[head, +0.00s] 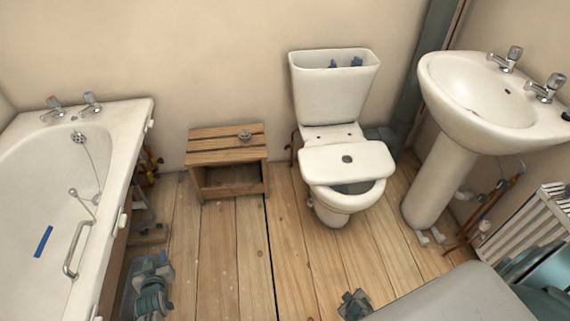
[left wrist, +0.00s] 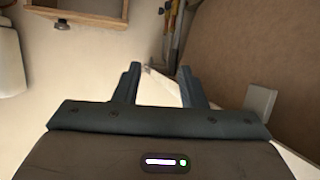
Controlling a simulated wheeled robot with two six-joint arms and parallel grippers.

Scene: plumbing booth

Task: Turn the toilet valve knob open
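The white toilet (head: 345,165) stands against the back wall. Its cistern (head: 333,92) is open at the top, with blue parts inside. A pale lid lies across the bowl. Copper pipe (head: 294,147) shows at the toilet's left side; I cannot make out a valve knob there. My left gripper (head: 150,287) is low beside the bathtub, well left of the toilet. In the left wrist view its two fingers (left wrist: 160,86) are apart with nothing between them. My right gripper (head: 354,304) shows only partly at the bottom edge, in front of the toilet, and its fingers are unclear.
The bathtub (head: 122,135) fills the left side. A pedestal sink (head: 470,105) and white radiator (head: 535,225) are on the right. The plank floor (head: 230,250) between is clear.

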